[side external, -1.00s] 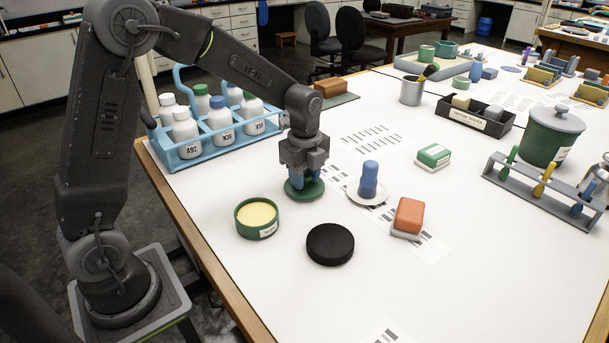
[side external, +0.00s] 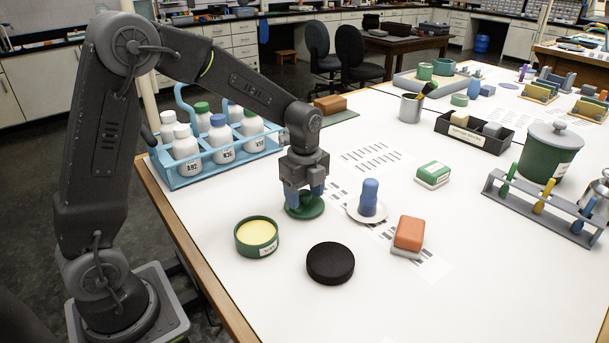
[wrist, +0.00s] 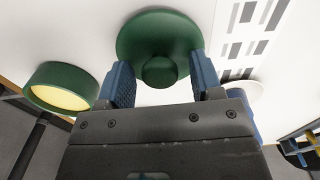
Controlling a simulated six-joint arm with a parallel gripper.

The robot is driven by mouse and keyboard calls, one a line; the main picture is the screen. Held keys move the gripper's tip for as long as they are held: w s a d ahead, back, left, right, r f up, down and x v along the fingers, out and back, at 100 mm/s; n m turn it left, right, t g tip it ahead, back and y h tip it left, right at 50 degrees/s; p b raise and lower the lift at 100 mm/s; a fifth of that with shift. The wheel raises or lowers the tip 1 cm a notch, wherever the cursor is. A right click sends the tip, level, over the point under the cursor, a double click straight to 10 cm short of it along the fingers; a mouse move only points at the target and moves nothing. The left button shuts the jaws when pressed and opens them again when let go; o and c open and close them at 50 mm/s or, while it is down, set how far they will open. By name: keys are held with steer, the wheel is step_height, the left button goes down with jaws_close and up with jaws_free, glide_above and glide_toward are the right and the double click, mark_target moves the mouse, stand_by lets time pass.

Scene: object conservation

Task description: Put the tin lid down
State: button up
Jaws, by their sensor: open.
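The green tin lid (side external: 304,210) lies flat on the white tabletop, its round knob (wrist: 160,72) upward. The lid also shows in the wrist view (wrist: 158,30). My gripper (side external: 305,197) is open above the lid, with a blue finger on each side of the knob. In the wrist view, gaps show between the fingers and the knob, and the gripper (wrist: 162,78) holds nothing. The open green tin (side external: 257,244), with pale yellow contents, stands left of the lid and nearer the camera. It also shows at the left in the wrist view (wrist: 62,80).
A black disc (side external: 330,264) lies in front of the lid. A blue peg-shaped object (side external: 369,196) stands on a white saucer (side external: 352,208) close to the right. A blue bottle rack (side external: 188,179) stands behind left. The front right tabletop is clear.

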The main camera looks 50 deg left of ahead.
mark_target(304, 192)
step_height(304, 192, up, 11)
steer(key=s+d+r+n+t, duration=0.1)
steer(key=s+d+n+t, duration=0.1)
steer(key=s+n, duration=0.7)
steer(key=s+d+n+t, duration=0.3)
steer(key=s+n, duration=0.6)
steer(key=s, duration=0.2)
steer(key=shift+s+r+t, duration=0.3)
steer(key=shift+s+r, duration=0.05)
steer(key=shift+r, duration=0.05)
